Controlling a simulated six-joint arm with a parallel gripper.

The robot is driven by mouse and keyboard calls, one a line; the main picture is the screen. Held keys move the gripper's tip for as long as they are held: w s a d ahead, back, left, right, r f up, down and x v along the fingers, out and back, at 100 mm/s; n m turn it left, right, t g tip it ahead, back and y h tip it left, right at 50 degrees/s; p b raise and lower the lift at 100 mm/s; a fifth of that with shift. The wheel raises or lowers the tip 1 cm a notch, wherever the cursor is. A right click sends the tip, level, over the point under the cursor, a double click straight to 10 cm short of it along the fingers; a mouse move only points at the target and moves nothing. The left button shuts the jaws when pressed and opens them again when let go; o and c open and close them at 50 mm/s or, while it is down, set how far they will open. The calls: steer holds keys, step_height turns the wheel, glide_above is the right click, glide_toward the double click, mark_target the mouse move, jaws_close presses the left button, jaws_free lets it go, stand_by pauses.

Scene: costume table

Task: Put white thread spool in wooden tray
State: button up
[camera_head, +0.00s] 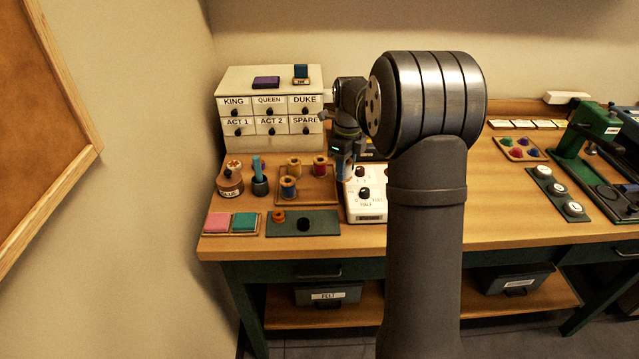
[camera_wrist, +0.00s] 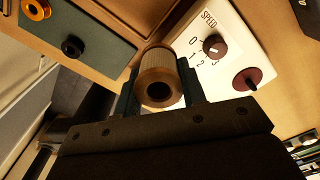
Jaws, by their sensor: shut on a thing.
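The white thread spool (camera_wrist: 159,72) looks cream-tan in the wrist view, with a dark hole in the end facing the camera. My gripper (camera_wrist: 160,82) is shut on it, one dark finger on each side. In the head view my gripper (camera_head: 346,172) hangs between the wooden tray and the white speed-dial box; the held spool is hard to make out there. The wooden tray (camera_head: 316,199) holds spools with yellow, red and blue thread. Its right end is partly hidden by my gripper.
The white dial box (camera_head: 367,211) stands right of the tray and shows close beside the spool in the wrist view (camera_wrist: 228,62).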

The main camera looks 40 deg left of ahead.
glide_above(323, 194)
step_height(323, 194, down, 4)
steer(key=shift+r, duration=0.1)
steer(key=shift+f, duration=2)
steer(key=shift+f, duration=0.1)
steer(key=o, duration=1)
step_height(323, 194, up, 12)
steer(key=shift+r, duration=0.15)
steer(key=shift+f, duration=4.25)
